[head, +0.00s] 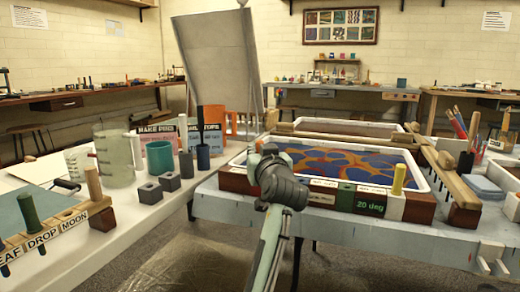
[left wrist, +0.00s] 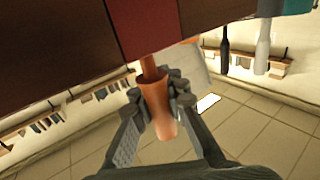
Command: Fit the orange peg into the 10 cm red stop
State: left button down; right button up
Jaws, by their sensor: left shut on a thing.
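My left gripper (head: 283,178) is in front of the marbling tray's (head: 424,182) near rail in the head view, and its arm hides part of the rail. In the left wrist view my left gripper (left wrist: 160,100) is shut on the orange peg (left wrist: 158,110), around its thick body. The peg's thin end points at the red stop (left wrist: 143,25) and meets its edge in the picture. I cannot tell whether the end is in a hole or only near it. The peg is hidden in the head view. My right gripper is not in view.
A yellow peg (head: 398,180) stands upright on the rail, right of the green "20 deg" block (head: 370,201). Floor lies open between the tables.

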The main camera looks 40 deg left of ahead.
pick_arm(q)
jog(key=shift+f+b, duration=0.55)
jog(key=shift+f, duration=0.4)
jog(key=c, duration=1.4)
grip_release()
jog(key=shift+c, duration=0.2)
jog(key=shift+r, duration=0.15)
notch_tip(320, 180, up, 10)
